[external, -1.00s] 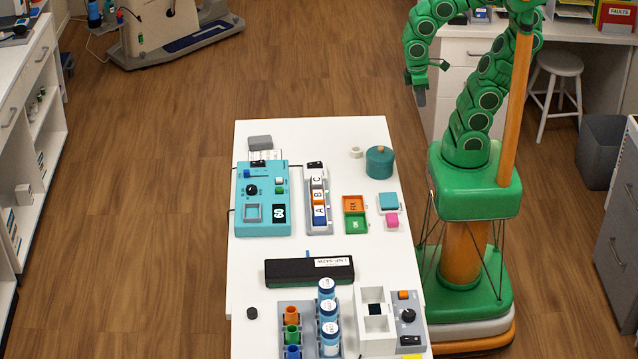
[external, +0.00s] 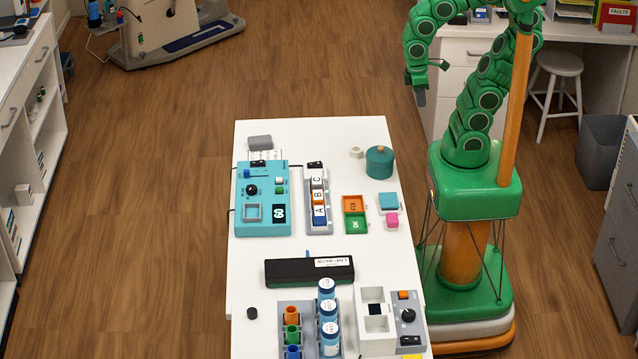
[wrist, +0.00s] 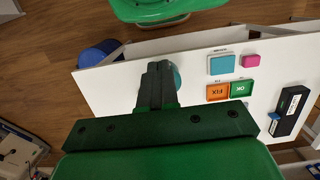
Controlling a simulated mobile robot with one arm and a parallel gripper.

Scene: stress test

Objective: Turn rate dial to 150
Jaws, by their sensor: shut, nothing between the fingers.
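A teal control box (external: 264,199) lies at the far left of the white table in the external view. It carries a black round dial (external: 252,190), a blue slider knob, a white and a green button, a square frame and a dark display that seems to read 60. A second black dial (external: 408,315) sits on a grey unit at the near right; which is the rate dial I cannot tell. My gripper (external: 420,97) is shut and empty, high beyond the table's far right. In the wrist view my gripper (wrist: 157,85) points over the table's edge; neither dial shows there.
The white table (external: 210,0) is not crowded at its far edge. A teal jar (external: 380,163), orange and green trays (external: 355,214), a lettered block rack (external: 318,205), a black case (external: 309,271) and blue-capped bottles (external: 329,310) stand on it.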

